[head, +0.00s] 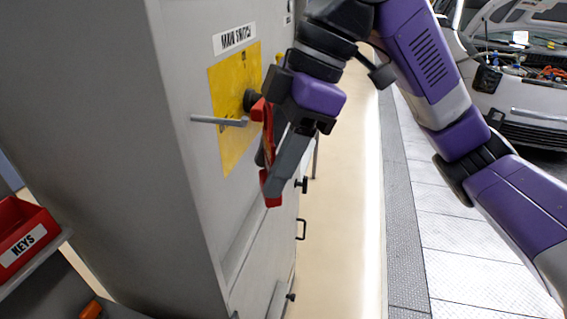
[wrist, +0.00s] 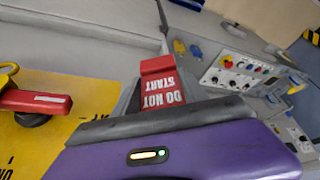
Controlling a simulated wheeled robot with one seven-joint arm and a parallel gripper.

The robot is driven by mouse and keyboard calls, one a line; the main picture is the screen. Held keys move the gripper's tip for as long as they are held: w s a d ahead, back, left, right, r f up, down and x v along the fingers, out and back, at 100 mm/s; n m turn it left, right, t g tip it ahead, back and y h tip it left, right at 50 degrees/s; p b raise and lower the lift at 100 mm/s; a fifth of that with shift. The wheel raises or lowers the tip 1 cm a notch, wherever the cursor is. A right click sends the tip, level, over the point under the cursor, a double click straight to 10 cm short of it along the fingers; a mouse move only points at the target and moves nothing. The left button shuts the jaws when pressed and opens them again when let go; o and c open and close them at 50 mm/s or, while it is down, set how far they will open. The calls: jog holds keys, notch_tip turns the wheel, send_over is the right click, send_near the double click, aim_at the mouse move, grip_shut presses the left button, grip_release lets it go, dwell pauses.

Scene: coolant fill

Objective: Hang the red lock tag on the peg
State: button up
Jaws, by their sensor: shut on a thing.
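The red lock tag (wrist: 160,82), lettered "DO NOT START", is held at my gripper's tips in the wrist view, its lettering upside down. In the head view its red end (head: 270,190) shows below the fingers. My gripper (head: 277,172) is shut on it, pointing down beside the grey cabinet. A grey peg (head: 215,120) sticks out from the cabinet face, left of and above the fingertips. The tag is apart from this peg. A thin grey rod shows beyond the tag in the wrist view; I cannot tell if it is the peg.
The yellow plate (head: 228,95) under the "MAIN SWITCH" label (head: 234,39) is close to my gripper. A red switch handle (wrist: 35,101) stands out from it. A red "KEYS" bin (head: 24,240) is at lower left. Open floor (head: 345,230) lies right of the cabinet.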

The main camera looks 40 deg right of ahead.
jog(key=w+a, duration=0.1)
jog(key=w+a+f, duration=0.1)
jog(key=w+a+b, duration=0.1)
jog(key=w, duration=0.1)
jog(key=shift+f, duration=0.35)
dwell(0.4)
jog(key=shift+f, duration=0.35)
dwell(0.3)
jog(key=o, duration=1.4)
jog(key=shift+o, duration=0.2)
jog(key=b+v, duration=0.1)
jog(key=v, duration=0.7)
jog(key=shift+r, duration=0.45)
jog(key=shift+s, duration=0.1)
